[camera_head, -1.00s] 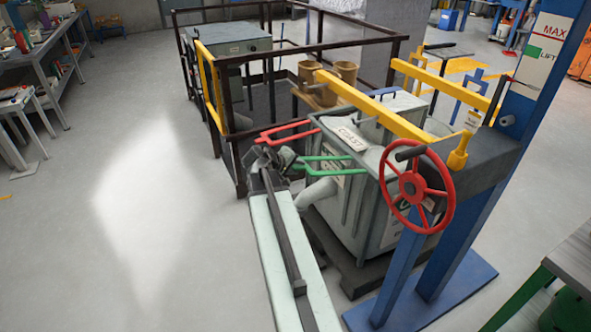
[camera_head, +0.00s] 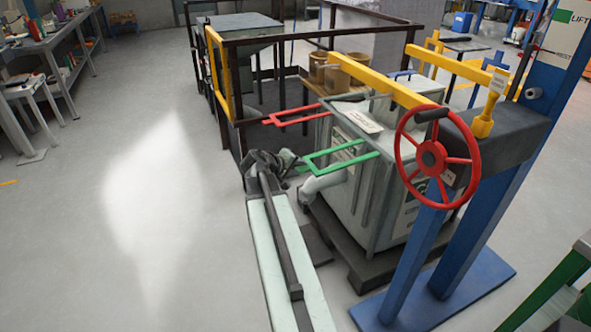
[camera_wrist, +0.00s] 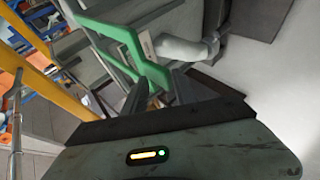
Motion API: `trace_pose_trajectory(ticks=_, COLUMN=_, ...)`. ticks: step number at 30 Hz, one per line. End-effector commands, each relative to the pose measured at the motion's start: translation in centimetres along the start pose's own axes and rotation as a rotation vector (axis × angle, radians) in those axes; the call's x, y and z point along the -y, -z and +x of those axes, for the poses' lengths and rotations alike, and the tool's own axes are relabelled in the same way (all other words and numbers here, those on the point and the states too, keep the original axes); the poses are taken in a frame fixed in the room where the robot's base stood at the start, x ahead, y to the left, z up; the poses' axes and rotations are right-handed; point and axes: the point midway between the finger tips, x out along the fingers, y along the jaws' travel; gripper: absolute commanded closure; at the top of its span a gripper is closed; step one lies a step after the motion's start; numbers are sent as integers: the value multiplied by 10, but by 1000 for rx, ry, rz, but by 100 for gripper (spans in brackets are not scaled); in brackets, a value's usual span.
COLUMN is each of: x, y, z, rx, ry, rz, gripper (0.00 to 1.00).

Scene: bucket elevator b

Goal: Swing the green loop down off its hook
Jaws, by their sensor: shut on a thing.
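The green loop (camera_head: 342,158) is a flat U-shaped handle on the near side of the pale grey metal housing (camera_head: 390,150). It reaches left from the housing, with its outer end slightly lower. My gripper (camera_head: 293,165) is at that outer end. In the wrist view the green loop (camera_wrist: 118,38) runs down between the two dark fingers of my gripper (camera_wrist: 160,92), which are shut on it. I cannot make out the hook in either view.
A red loop (camera_head: 290,117) sticks out behind the green one. A pale pipe elbow (camera_head: 322,184) is just below. A red handwheel (camera_head: 432,158) on a blue stand, a yellow beam (camera_head: 375,78) and a dark railing (camera_head: 235,90) surround the housing. Open floor (camera_head: 130,220) lies left.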

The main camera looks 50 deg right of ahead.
Motion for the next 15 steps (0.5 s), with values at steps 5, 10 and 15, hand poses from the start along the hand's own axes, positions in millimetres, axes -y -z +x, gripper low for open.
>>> trace_pose_trajectory(ticks=5, x=-6, y=-3, z=5, rx=8, ry=-9, rz=6, gripper=100)
trace_pose_trajectory(ticks=10, x=-6, y=-4, z=5, rx=10, ry=-9, rz=5, gripper=67)
trace_pose_trajectory(ticks=15, x=-5, y=-4, z=4, rx=10, ry=-8, rz=5, gripper=67)
